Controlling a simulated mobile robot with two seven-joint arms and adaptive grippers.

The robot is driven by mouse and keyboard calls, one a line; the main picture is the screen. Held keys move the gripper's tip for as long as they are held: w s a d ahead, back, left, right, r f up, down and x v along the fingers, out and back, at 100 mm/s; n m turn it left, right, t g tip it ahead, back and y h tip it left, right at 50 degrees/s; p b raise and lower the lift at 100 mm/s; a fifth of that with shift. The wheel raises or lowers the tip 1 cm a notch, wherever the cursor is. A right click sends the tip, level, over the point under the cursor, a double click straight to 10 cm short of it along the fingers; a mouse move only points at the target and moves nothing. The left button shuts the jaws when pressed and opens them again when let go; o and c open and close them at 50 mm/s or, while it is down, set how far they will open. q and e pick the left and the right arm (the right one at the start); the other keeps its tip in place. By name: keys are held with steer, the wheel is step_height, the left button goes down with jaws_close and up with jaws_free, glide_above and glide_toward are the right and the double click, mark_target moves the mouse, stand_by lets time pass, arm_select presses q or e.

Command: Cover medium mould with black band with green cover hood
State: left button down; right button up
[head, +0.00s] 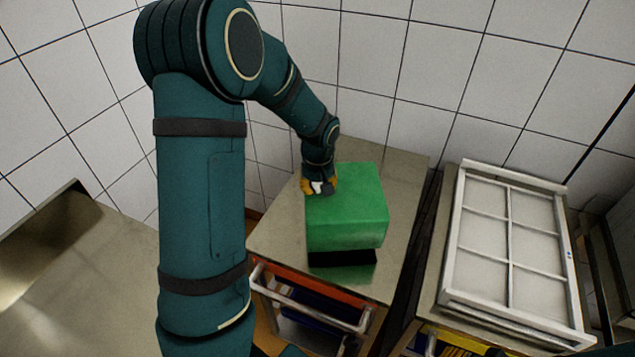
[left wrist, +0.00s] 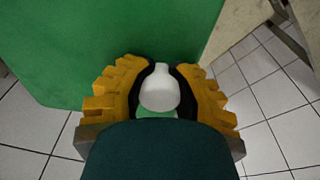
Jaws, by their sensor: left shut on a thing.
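The green cover hood (head: 346,205) is a box shape over the steel table, near its middle. My left gripper (head: 319,187) is at the hood's upper left edge. In the left wrist view its yellow fingers (left wrist: 160,90) are shut on a white knob (left wrist: 159,91), with a bit of green below it; the hood's green face (left wrist: 110,45) fills the upper left. A black strip (head: 343,258) shows directly under the hood's lower front edge. I cannot tell whether the hood rests on the table. My right gripper is not in view.
The steel table (head: 280,240) has bare room left and right of the hood. A rack with an orange-red front edge (head: 300,276) stands below it. A white framed tray (head: 508,250) with several compartments is on the right. A steel surface (head: 80,280) is at left.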

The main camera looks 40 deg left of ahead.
arm_select(q)
step_height(320, 180, down, 2)
steer(key=shift+d+b, duration=0.15)
steer(key=shift+b, duration=0.5)
steer(key=shift+f+b, duration=0.8)
steer(key=shift+f, duration=0.2)
steer(key=c, duration=0.8)
jaws_free()
steer(key=shift+s, duration=0.1)
steer(key=r, duration=0.8)
steer(key=s+d+r, duration=0.1)
steer(key=r, duration=0.2)
steer(key=shift+s+r, duration=0.1)
steer(key=shift+r, duration=0.3)
